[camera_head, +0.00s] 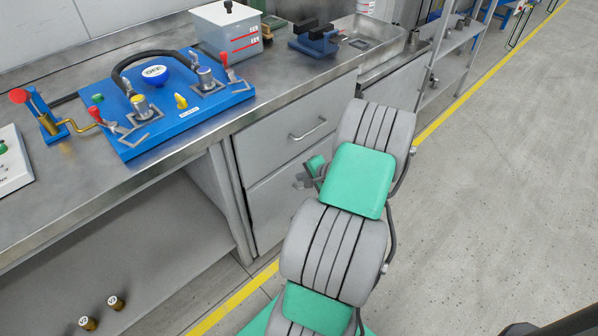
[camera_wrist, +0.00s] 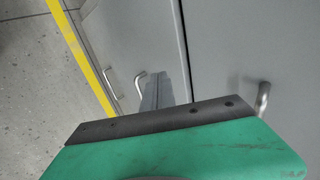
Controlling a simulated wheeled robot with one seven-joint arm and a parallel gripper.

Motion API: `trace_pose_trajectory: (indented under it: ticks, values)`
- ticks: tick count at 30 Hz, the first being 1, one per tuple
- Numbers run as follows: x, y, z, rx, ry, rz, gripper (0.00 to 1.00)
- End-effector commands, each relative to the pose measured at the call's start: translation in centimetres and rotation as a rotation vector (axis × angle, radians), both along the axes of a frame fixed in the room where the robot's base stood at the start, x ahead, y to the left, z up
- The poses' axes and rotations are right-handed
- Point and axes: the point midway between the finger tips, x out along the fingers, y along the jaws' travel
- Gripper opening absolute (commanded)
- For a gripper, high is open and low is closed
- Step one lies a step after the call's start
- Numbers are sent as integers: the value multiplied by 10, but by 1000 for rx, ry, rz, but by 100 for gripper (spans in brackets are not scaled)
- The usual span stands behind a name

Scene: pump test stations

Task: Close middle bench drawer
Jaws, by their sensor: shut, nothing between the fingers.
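The bench's drawer fronts are plain grey with bar handles. In the head view the upper drawer front (camera_head: 285,130) shows its handle, and the middle drawer front (camera_head: 270,210) lies below it, partly hidden by my arm. In the wrist view the middle drawer front (camera_wrist: 150,40) lies between a dark seam and a lower edge, with its handle (camera_wrist: 139,82) beside my fingers. The fronts look about flush; a small gap cannot be ruled out. My gripper (camera_head: 303,180) is shut and empty, close in front of the middle drawer; its fingers also show in the wrist view (camera_wrist: 165,88). Contact cannot be told.
The steel benchtop (camera_head: 185,165) carries a blue pump rig (camera_head: 165,115), a grey box (camera_head: 228,35) and a blue vise (camera_head: 315,40). An open shelf (camera_head: 130,255) lies left of the drawers. Clear floor (camera_head: 500,180) is on the right, past a yellow line (camera_head: 450,110).

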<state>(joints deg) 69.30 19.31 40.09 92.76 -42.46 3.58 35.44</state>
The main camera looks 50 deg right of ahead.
Motion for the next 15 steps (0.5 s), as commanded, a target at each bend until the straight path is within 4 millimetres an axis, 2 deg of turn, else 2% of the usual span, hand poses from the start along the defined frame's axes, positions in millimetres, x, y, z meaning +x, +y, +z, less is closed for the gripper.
trace_pose_trajectory:
  ticks: [3, 9, 13, 15]
  values:
    - [-24, 1, 27, -4, -2, -1, 0]
    - [-61, 2, 57, 0, 0, -3, 0]
    - [-73, 3, 66, 1, -1, -1, 0]
    - [-80, 0, 61, 1, 0, -15, 0]
